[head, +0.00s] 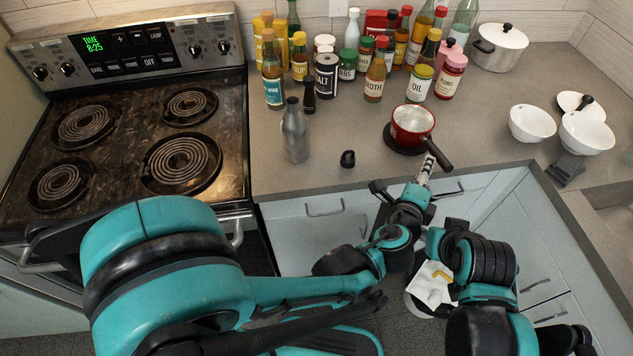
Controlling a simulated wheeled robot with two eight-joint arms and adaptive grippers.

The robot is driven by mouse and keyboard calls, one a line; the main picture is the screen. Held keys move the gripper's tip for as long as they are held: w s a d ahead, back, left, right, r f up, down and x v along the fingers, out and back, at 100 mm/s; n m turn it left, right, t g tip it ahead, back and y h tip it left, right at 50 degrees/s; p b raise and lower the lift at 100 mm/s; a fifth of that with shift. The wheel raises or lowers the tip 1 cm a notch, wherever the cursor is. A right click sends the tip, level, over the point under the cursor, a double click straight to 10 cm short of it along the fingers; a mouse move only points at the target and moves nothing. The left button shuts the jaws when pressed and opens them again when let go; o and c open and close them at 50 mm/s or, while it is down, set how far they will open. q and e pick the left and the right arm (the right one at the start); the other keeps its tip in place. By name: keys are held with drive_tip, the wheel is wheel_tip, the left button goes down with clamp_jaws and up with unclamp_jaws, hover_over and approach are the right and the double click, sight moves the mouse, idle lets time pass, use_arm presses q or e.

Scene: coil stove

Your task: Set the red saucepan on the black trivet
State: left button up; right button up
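The red saucepan (414,119), white inside, is upright over the black trivet (391,143) on the counter. The trivet shows as a dark rim at the pan's lower left; whether the pan's base touches it is hidden. The pan's black handle (440,157) points down and right. A gripper with a silvery finger part (424,171), apparently my left, is just below the handle's end. It looks slightly apart from the handle; its finger opening is unclear. My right arm is folded at lower right, and its gripper cannot be made out among the overlapping links.
Several bottles and jars line the back. The coil stove (130,140) is left. Counter between pan and bowls is clear.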

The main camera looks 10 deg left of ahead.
use_arm(q)
drive_tip(key=a+n+g+y, duration=0.4)
drive_tip(key=a+n, duration=0.8)
drive_tip(key=a, duration=1.1)
drive_tip(key=s+a+f+n+g, duration=0.2)
drive_tip(key=s+a+n+g, duration=0.1)
drive_tip(key=s+a+n, duration=0.6)
drive_tip(key=s+n, duration=0.1)
drive_tip(key=s, duration=0.3)
drive_tip(key=shift+s+a+f+y, duration=0.2)
drive_tip(key=shift+a+f+y, duration=0.1)
drive_tip(key=shift+a+f, duration=0.1)
